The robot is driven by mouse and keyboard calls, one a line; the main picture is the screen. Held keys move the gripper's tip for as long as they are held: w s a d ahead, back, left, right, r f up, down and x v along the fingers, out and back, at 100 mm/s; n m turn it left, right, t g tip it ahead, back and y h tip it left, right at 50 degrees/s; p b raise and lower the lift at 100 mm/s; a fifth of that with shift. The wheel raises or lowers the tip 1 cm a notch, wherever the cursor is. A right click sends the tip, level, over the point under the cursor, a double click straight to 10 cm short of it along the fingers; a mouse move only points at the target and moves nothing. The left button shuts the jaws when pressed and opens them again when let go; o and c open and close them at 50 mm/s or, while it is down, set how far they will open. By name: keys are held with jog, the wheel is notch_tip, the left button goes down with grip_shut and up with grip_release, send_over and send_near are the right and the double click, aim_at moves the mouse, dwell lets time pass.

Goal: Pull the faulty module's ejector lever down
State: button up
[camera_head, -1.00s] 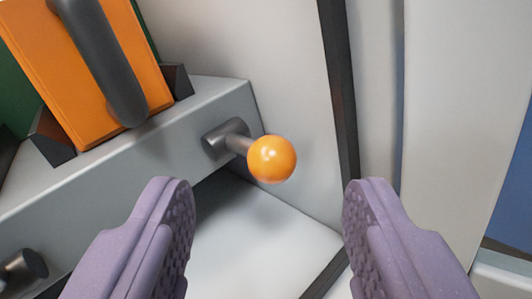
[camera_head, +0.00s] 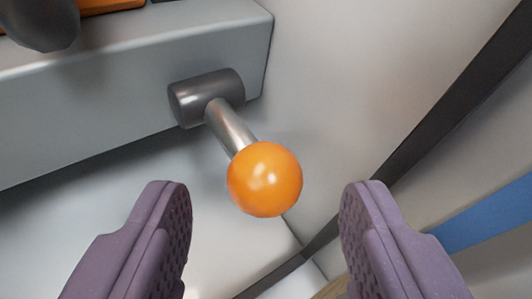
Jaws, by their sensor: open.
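The ejector lever shows in the head camera view as a short metal rod with an orange ball knob (camera_head: 265,180) at its end. The rod comes out of a dark grey cylindrical pivot (camera_head: 206,97) on the front face of a grey rail. The lever sticks out toward me. My gripper (camera_head: 265,215) is open, with one purple finger to the left of the knob and one to the right. Neither finger touches the knob. A small part of the orange module (camera_head: 108,5) with its dark handle (camera_head: 42,22) shows at the top left, mostly out of view.
The grey rail (camera_head: 95,90) crosses the upper left. A pale side wall (camera_head: 370,70) stands to the right of the lever, with a black strip (camera_head: 450,100) along it. A blue band (camera_head: 485,215) lies at the right edge. A pale surface is open below the rail.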

jog(key=shift+x, duration=0.85)
jog(key=c, duration=1)
jog(key=shift+c, duration=0.2)
jog(key=shift+f+b, duration=0.15)
jog(key=shift+b, duration=0.25)
jog(key=shift+f+m+t+y+b, duration=0.5)
jog(key=shift+f+t+b, duration=0.3)
jog(key=shift+b, duration=0.35)
jog(key=shift+w+a+f+m+t+y, duration=0.1)
jog(key=shift+f+m+t+y, duration=0.25)
jog(key=shift+t, duration=0.3)
jog(key=shift+w+a+f+m+t+y, duration=0.15)
jog(key=shift+f+m+t, duration=0.25)
jog(key=shift+m+t, duration=0.2)
jog(key=shift+s, duration=0.1)
